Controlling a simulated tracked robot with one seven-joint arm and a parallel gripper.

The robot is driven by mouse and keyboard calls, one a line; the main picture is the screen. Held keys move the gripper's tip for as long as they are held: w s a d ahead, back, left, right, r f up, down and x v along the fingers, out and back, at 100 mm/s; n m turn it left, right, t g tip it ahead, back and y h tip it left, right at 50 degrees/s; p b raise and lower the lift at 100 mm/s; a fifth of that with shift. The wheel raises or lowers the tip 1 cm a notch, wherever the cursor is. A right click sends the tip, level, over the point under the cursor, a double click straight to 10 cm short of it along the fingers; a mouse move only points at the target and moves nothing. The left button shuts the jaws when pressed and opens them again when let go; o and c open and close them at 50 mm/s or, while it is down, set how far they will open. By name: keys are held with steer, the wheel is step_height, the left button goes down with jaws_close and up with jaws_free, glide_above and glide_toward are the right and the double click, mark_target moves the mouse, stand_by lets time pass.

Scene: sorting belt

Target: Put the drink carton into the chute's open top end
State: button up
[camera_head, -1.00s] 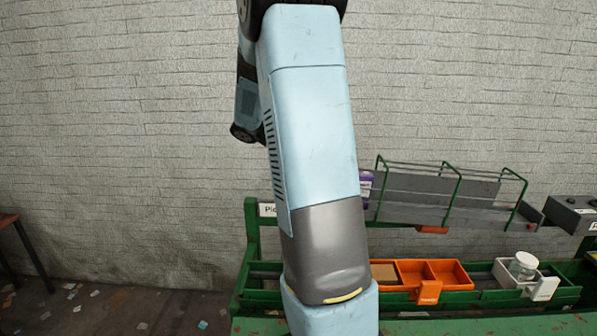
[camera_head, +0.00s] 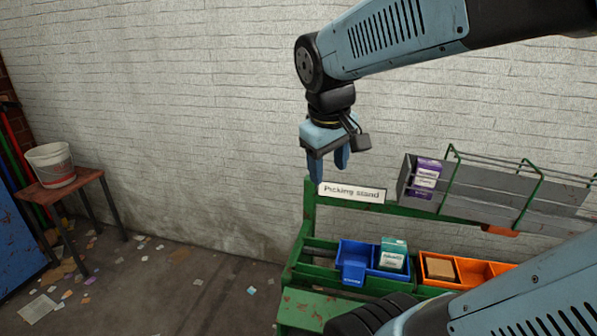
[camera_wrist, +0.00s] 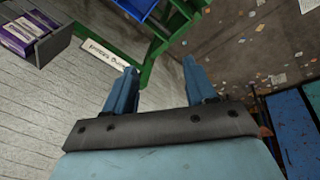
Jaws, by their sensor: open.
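My gripper (camera_head: 329,172) hangs fingers down in front of the white wall, open and empty, above and left of the picking stand. Its two spread fingers also show in the wrist view (camera_wrist: 159,66). A teal and white carton (camera_head: 393,256) stands in the right compartment of a blue bin, below and right of my gripper; it looks like the drink carton, though its label is unreadable. The grey chute (camera_head: 492,187) slopes down to the right behind the stand, with green guard hoops. Purple and white boxes (camera_head: 425,180) sit in its left, higher end.
The blue bin (camera_head: 353,262) and an orange bin (camera_head: 466,270) with a brown block (camera_head: 440,268) stand on the green stand (camera_head: 305,240). A "Picking stand" sign (camera_head: 352,192) is near my fingers. A stool with a bucket (camera_head: 52,165) is far left.

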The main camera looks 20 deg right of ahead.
steer(key=s+a+m+t+y, duration=0.2)
steer(key=s+a, duration=0.1)
steer(key=a, duration=0.2)
steer(key=shift+a+r+t, duration=0.2)
steer(key=shift+r+t, duration=0.2)
steer(key=shift+c, duration=0.3)
